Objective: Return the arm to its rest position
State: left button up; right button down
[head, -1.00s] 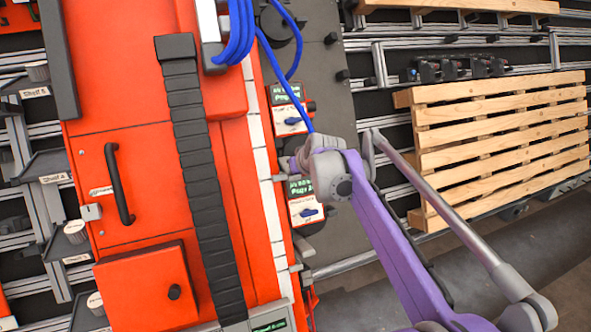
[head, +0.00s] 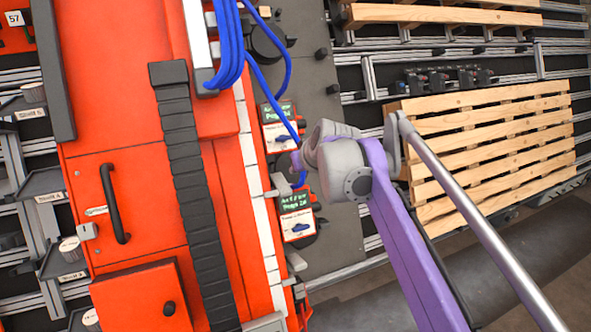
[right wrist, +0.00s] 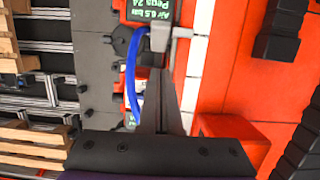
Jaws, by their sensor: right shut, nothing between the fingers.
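My right arm (head: 400,235), purple and grey, comes in from the lower right in the head view. Its grey wrist is in front of the panel beside the red cabinet. It mostly hides the right gripper in that view. In the right wrist view my right gripper (right wrist: 160,78) is a dark wedge with its fingers together, empty. It points towards the grey lever fitting (right wrist: 165,38) and the display (right wrist: 150,10). I cannot tell how far apart they are. My left gripper is not in view.
The red cabinet (head: 125,140) with a black cable chain (head: 188,160) fills the left. A blue hose (head: 262,85) hangs near my wrist. Control boxes (head: 296,215) sit on the grey panel (head: 335,235). A wooden pallet (head: 490,140) stands to the right.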

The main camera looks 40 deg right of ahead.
jog(key=shift+f, duration=0.1)
dwell(0.3)
jog(key=s+a+f+n+g+y, duration=0.1)
jog(key=s+a+f, duration=0.3)
jog(key=a+f, duration=0.35)
jog(key=s+a+f+n+g+y, duration=0.1)
jog(key=s+a+f, duration=0.3)
jog(key=a+f, duration=0.4)
jog(key=s+a+f+n+g+y, duration=0.1)
jog(key=s+a+f, duration=0.8)
jog(key=s+f, duration=0.3)
jog(key=shift+s+n+g, duration=0.3)
jog(key=shift+g, duration=0.1)
jog(key=shift+d, duration=0.2)
